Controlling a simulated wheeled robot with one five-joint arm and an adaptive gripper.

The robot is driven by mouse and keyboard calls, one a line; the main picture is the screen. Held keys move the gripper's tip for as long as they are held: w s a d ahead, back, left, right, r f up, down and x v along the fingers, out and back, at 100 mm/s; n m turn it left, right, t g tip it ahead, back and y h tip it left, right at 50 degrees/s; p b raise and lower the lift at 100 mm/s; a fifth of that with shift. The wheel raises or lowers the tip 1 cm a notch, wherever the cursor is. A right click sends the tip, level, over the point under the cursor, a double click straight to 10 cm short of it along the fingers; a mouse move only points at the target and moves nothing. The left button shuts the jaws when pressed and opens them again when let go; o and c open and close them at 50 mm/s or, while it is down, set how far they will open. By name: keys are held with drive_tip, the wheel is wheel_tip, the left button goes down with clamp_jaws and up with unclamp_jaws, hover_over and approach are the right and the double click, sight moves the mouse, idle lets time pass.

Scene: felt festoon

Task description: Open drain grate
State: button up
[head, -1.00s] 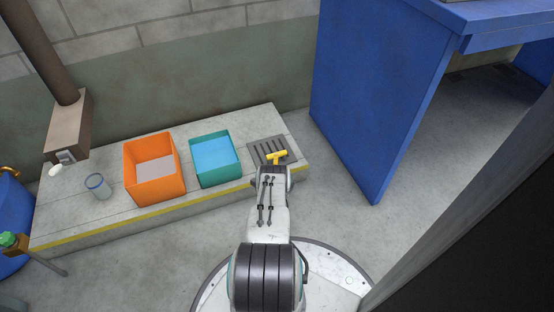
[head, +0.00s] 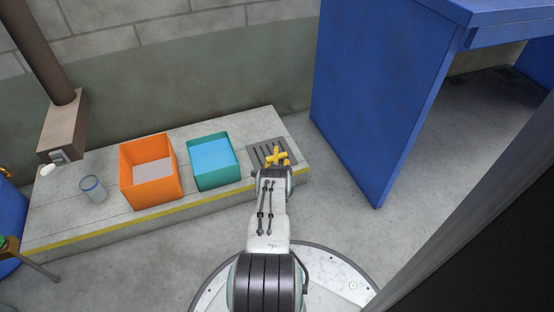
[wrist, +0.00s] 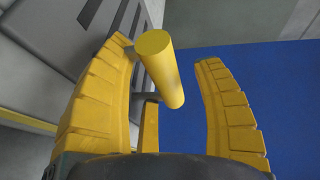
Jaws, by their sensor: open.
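The drain grate (head: 262,149) is a grey slotted plate at the right end of the low concrete ledge. In the head view, yellow parts (head: 277,157) cross over its front right; handle and fingers are hard to tell apart there. In the wrist view, a yellow cylindrical bar (wrist: 158,60), seemingly the grate's handle, stands between the two ribbed yellow fingers of my gripper (wrist: 168,55). The fingers are apart, with a visible gap on the right side of the bar. The left fingertip is close to it; contact is unclear. Dark slots (wrist: 95,14) show at upper left.
A teal box (head: 214,180) with a light blue inside stands left of the grate, then an orange box (head: 150,190) and a glass (head: 93,189). A tall blue panel (head: 365,110) rises right of the ledge. Grey floor is clear between them.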

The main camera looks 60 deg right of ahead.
clamp_jaws()
idle(0.4)
drive_tip(key=shift+r, duration=0.15)
